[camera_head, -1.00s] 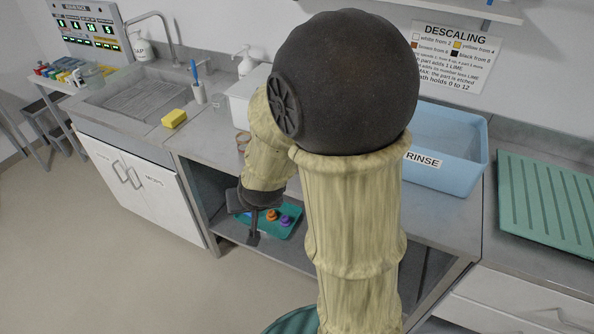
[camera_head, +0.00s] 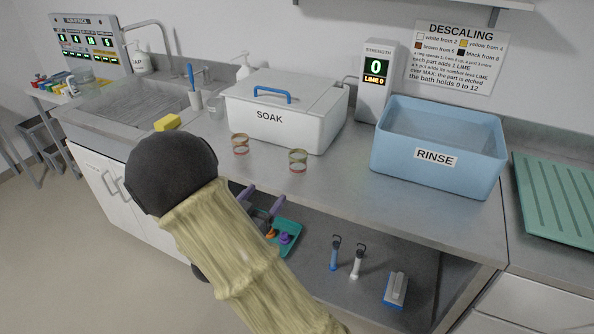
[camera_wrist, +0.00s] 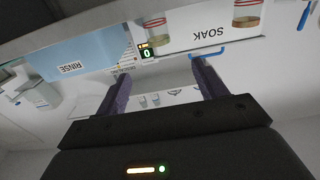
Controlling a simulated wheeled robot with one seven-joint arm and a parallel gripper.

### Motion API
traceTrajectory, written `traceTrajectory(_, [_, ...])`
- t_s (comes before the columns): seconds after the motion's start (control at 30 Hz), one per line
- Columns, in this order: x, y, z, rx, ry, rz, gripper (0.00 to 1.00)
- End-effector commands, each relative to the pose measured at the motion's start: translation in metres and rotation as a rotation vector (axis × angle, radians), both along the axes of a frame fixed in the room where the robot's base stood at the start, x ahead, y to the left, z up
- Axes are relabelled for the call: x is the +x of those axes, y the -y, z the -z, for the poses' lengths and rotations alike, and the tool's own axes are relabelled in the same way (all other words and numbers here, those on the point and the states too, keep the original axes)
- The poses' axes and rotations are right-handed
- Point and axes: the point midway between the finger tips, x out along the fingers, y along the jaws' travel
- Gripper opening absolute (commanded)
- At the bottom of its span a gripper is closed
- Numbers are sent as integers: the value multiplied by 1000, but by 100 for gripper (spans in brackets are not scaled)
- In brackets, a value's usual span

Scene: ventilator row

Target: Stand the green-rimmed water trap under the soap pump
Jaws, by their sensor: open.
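Two small clear jars, which look like water traps, stand upright on the counter before the soak bath: a left jar (camera_head: 240,144) and a right jar (camera_head: 298,161). Both have dull rims and reddish bottoms; I cannot tell which rim is green. They also show upside down in the wrist view, as one jar (camera_wrist: 155,29) and another jar (camera_wrist: 246,14). A white soap pump (camera_head: 139,58) stands behind the sink at the left; a second white pump (camera_head: 243,68) stands behind the soak bath. My gripper (camera_head: 262,198) is open and empty in front of the counter, apart from the jars.
The white soak bath (camera_head: 290,135) with a blue-handled lid and the blue rinse tub (camera_head: 437,175) stand on the counter. A yellow sponge (camera_head: 167,122) and a cup (camera_head: 215,108) are near the sink. The lower shelf holds a teal tray (camera_head: 290,240) and brushes (camera_head: 356,262).

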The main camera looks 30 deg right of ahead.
Motion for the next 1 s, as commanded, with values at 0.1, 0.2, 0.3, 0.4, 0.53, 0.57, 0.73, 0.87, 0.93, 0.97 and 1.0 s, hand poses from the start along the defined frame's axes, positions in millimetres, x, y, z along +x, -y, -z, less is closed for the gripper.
traceTrajectory(0.1, [0,0,-1,2,0,-1,71])
traceTrajectory(0.2, [1,1,-1,3,-1,-1,71])
traceTrajectory(0.3, [5,7,-1,3,-1,1,71])
traceTrajectory(0.4, [13,18,-1,3,-1,2,71])
traceTrajectory(0.53, [27,37,-1,2,-2,3,71])
traceTrajectory(0.57, [30,41,-1,3,-1,3,71])
traceTrajectory(0.73, [49,65,0,3,-1,2,71])
traceTrajectory(0.87, [62,82,0,3,-1,1,71])
traceTrajectory(0.93, [69,90,0,4,-1,1,71])
traceTrajectory(0.97, [71,93,0,4,-2,0,71])
traceTrajectory(1.0, [73,95,0,4,-2,-1,71])
